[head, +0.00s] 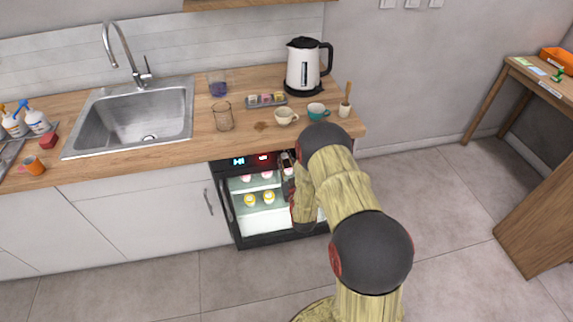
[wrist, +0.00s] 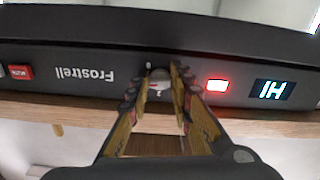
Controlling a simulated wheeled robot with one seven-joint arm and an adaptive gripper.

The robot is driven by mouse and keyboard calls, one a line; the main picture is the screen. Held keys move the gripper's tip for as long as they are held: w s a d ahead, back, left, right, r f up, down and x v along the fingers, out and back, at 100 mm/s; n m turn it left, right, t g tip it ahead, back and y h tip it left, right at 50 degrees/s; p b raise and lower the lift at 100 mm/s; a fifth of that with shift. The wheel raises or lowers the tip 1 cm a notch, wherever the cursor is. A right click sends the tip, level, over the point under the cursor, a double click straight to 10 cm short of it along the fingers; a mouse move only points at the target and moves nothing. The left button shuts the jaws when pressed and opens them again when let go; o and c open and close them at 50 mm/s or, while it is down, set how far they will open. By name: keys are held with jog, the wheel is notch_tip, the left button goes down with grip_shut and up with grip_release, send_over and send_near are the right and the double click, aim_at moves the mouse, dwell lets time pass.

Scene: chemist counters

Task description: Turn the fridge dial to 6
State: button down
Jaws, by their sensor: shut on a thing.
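The small under-counter fridge (head: 283,237) has a dark control panel along its top and a lit glass front. On that panel in the wrist view, the pale round dial (wrist: 159,79) sits between my fingertips. Small white marks surround it, too small to read surely; its setting is unclear. My gripper (wrist: 159,76) is shut on the dial, a finger on each side. In the head view my gripper (head: 287,161) is at the panel's right part, and my arm hides the fridge's right side. A blue display (wrist: 272,90) seems to read HI, upside down.
A red-lit indicator (wrist: 217,86) and a red button (wrist: 20,72) are on the panel. The wooden counter (head: 180,152) overhangs the fridge. A teal cup (head: 317,111), white cup (head: 285,117) and kettle (head: 304,66) stand above. The floor in front is clear.

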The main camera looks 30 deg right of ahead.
jog(key=shift+m, duration=0.6)
jog(key=c, duration=1.6)
grip_release()
jog(key=v, duration=1.2)
